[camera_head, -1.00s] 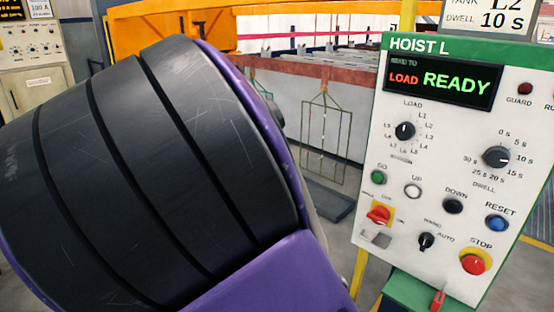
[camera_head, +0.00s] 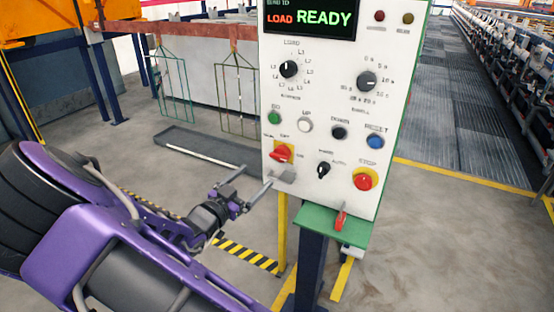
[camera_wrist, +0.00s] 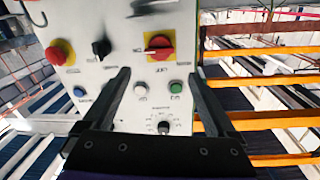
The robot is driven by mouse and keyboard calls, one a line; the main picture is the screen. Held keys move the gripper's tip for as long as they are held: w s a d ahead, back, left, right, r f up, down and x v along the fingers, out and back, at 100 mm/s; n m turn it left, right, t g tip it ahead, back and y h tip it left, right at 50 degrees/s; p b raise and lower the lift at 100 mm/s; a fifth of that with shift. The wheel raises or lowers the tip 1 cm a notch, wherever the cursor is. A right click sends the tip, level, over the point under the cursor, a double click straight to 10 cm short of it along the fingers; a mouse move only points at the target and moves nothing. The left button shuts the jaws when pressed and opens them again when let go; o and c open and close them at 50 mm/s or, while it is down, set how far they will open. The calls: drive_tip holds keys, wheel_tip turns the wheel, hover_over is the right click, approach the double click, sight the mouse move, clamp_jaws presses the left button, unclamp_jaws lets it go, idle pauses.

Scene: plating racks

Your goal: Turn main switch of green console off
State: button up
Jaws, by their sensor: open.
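The green console (camera_head: 395,130) has a white face with green edges and a lit READY display. Its main switch (camera_head: 283,153) is a red rotary handle on a yellow plate at the lower left of the face. My gripper (camera_head: 253,179) is open and empty, just left of and slightly below the switch in the head view. In the wrist view the panel appears upside down. There the main switch (camera_wrist: 159,47) lies ahead, between and beyond the fingertips (camera_wrist: 160,72), its handle roughly horizontal. I see no contact with it.
The red stop button (camera_head: 365,179) and black mode knob (camera_head: 323,170) sit right of the switch. The green go button (camera_head: 274,118) and white up button (camera_head: 305,125) are above. A green ledge (camera_head: 325,227) with a red-handled part juts below. Wire racks (camera_head: 237,100) hang behind.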

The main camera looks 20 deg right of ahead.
sight(277, 156)
drive_tip(key=x, duration=1.2)
drive_tip(key=shift+b, duration=0.4)
drive_tip(key=shift+r, duration=0.1)
drive_tip(key=c, duration=1.1)
drive_tip(key=shift+c, duration=0.2)
